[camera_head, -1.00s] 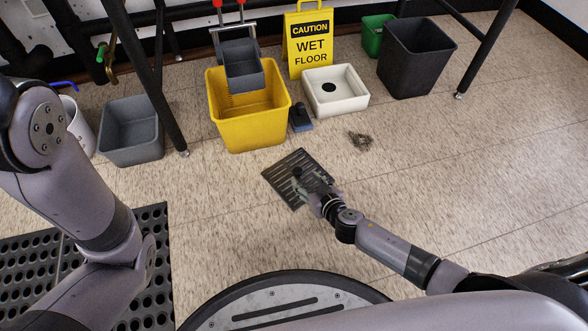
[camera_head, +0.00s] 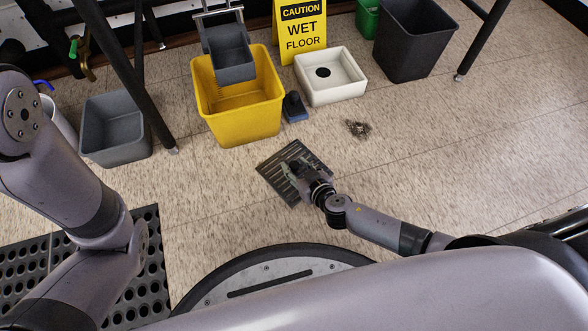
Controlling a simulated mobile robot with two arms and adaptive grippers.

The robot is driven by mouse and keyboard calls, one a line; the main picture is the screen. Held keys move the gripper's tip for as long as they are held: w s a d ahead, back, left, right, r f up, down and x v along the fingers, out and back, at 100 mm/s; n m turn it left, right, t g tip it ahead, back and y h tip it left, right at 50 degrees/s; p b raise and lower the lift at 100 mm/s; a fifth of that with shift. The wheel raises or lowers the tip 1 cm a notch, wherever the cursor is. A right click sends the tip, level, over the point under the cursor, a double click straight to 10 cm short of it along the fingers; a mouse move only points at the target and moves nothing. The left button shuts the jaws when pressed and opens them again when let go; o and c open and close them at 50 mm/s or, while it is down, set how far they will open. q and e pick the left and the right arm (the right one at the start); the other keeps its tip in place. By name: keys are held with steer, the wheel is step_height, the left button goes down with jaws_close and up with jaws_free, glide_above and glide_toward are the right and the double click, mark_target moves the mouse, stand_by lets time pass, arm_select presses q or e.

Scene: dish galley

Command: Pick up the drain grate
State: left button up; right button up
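The drain grate (camera_head: 268,172) is a dark, flat, slotted square plate on the tiled floor, in the middle of the head view. My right gripper (camera_head: 289,167) is over the grate, and with the wrist it hides part of the grate's middle and right side. Its fingers are small and dark against the plate, so I cannot tell whether they are open or shut, or whether they touch it. The grate appears to lie on the floor. My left arm comes in from the left, and its gripper is not in view.
Beyond the grate stand a yellow mop bucket (camera_head: 237,124), a white basin with a dark hole (camera_head: 347,88), a blue-grey brush (camera_head: 294,107) and a wet floor sign (camera_head: 301,42). A debris clump (camera_head: 358,127) lies right of the grate. Floor at right is clear.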

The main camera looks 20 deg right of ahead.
jaws_close()
steer(key=shift+r, duration=0.15)
stand_by(0.4)
